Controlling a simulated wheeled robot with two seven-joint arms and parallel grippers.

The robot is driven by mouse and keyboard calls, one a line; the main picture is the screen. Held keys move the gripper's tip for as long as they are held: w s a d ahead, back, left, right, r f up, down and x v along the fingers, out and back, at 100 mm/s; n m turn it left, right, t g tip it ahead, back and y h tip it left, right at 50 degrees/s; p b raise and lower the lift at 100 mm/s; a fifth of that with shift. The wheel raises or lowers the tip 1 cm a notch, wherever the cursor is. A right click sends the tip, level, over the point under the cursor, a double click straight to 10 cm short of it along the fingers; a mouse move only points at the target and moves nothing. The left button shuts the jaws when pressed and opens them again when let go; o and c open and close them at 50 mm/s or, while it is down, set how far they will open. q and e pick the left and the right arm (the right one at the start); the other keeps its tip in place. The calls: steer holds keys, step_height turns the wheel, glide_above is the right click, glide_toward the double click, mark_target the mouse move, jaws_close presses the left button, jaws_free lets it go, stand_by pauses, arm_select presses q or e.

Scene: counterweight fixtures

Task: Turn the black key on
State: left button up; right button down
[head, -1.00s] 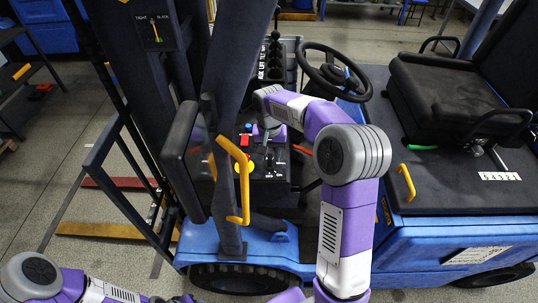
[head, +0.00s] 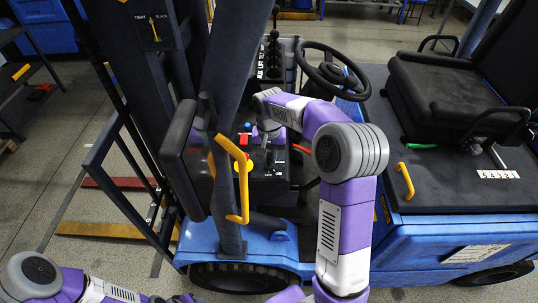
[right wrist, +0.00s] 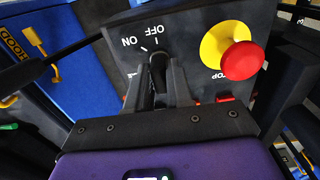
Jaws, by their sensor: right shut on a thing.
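The black key (right wrist: 158,62) sits on the dark panel in the right wrist view, below the white ON and OFF marks, which read upside down. My right gripper (right wrist: 160,85) is shut on the key, with one finger on each side of it. The key's top shows between the fingertips; its lower part is hidden. I cannot tell exactly which mark it points to. In the head view my right gripper (head: 264,134) is over the control panel, and the key is hidden there. My left gripper (head: 183,299) is at the bottom edge, mostly cut off.
A red stop button (right wrist: 242,61) on a yellow disc stands close beside the key. The steering wheel (head: 333,70) and levers (head: 273,55) are behind the right gripper. A yellow grab handle (head: 234,180) and dark post stand left of it. The seat (head: 445,95) is right.

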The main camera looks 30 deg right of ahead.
mark_target(269, 155)
steer(key=m, duration=0.3)
steer(key=shift+r+m, duration=0.1)
steer(key=shift+m, duration=0.3)
steer(key=m, duration=0.4)
steer(key=shift+m+p, duration=0.3)
steer(key=shift+p, duration=0.05)
steer(key=c, duration=1.1)
jaws_free()
step_height(269, 155, up, 8)
steer(key=shift+f, duration=0.2)
